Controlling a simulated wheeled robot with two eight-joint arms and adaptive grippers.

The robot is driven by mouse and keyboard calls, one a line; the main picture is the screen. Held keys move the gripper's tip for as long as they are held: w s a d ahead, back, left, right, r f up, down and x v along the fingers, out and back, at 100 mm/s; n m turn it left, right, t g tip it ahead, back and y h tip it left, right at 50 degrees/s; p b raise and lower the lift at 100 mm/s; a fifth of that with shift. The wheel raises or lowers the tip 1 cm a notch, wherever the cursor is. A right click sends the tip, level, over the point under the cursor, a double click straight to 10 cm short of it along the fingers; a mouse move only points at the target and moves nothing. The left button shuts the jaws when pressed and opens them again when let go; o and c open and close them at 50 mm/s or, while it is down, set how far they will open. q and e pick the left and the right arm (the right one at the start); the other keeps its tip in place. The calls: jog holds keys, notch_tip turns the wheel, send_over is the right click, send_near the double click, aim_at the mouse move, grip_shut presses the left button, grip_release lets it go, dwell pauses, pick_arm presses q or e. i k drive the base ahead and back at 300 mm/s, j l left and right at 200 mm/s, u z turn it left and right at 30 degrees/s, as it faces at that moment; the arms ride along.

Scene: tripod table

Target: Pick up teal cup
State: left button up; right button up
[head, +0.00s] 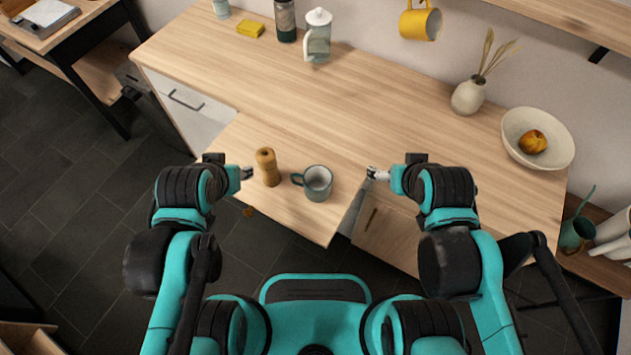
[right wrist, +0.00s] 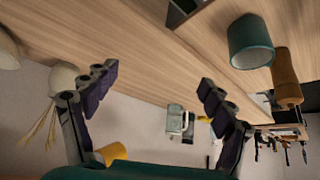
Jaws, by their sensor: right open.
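The teal cup (head: 318,183) stands upright on the front part of the wooden table, its handle toward the left in the head view. In the right wrist view the cup (right wrist: 250,42) shows at the upper right. My right gripper (head: 372,174) is to the right of the cup, apart from it. In the right wrist view its two fingers (right wrist: 155,90) are spread with nothing between them. My left gripper (head: 248,173) is to the left of the cup, beyond a wooden mill; its fingers are too small to read.
The wooden pepper mill (head: 267,168) stands just left of the cup. A bowl with a bread-like item (head: 538,138), a vase (head: 468,97), a glass jug (head: 318,40) and a yellow sponge (head: 250,29) are farther off. A yellow mug (head: 420,22) is at the wall. The counter's middle is clear.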

aim_at(317, 179)
jog(key=z, duration=0.75)
jog(key=k+j+z, duration=0.8)
jog(key=k, duration=0.2)
